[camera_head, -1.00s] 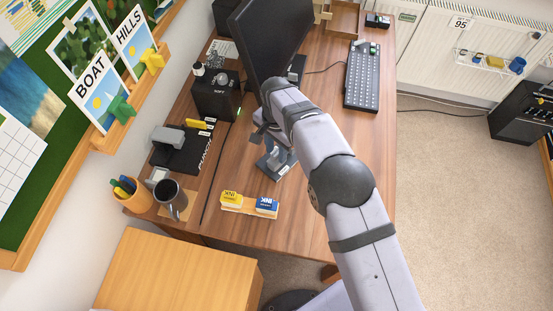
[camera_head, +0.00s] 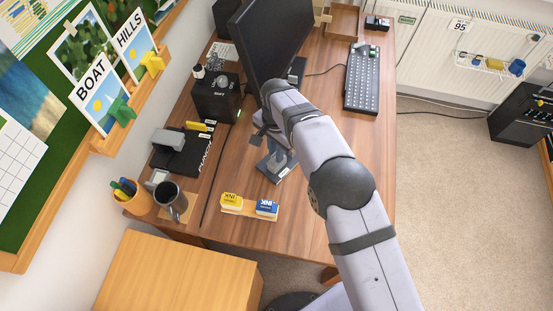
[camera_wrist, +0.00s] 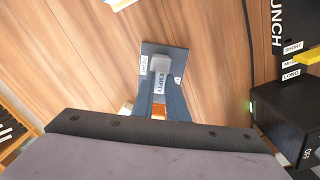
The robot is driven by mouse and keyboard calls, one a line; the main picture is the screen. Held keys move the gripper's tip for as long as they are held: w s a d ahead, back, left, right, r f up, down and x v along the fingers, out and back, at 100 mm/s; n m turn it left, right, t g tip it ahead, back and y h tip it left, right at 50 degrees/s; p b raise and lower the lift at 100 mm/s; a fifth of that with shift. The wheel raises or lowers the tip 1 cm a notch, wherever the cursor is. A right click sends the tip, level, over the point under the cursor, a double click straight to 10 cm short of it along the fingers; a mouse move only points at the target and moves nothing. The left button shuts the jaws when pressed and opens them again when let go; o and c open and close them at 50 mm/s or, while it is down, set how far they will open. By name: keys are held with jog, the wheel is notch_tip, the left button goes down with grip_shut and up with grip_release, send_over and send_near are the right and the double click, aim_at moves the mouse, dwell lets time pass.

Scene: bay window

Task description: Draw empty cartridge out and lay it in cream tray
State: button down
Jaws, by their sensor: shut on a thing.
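In the wrist view, my gripper (camera_wrist: 161,82) has its two blue-grey fingers on either side of a grey block with a white label that appears to read EMPTY (camera_wrist: 159,66), the empty cartridge. It is shut on it. The cartridge is at a dark square base (camera_wrist: 176,56) with small white labels; I cannot tell whether it is still seated there. In the head view the same base (camera_head: 268,172) stands on the desk below my arm, which partly hides the gripper. I cannot make out a cream tray with certainty.
Yellow (camera_head: 230,199) and blue (camera_head: 267,207) ink blocks sit on a wooden holder near the desk's front. A dark mug (camera_head: 171,202), hole punch (camera_head: 182,153), black box (camera_head: 215,100) and monitor (camera_head: 268,38) stand around.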

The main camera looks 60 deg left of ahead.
jog(key=shift+r, duration=0.6)
dwell(0.4)
jog(key=shift+r+p, duration=1.15)
jog(key=shift+r, duration=0.55)
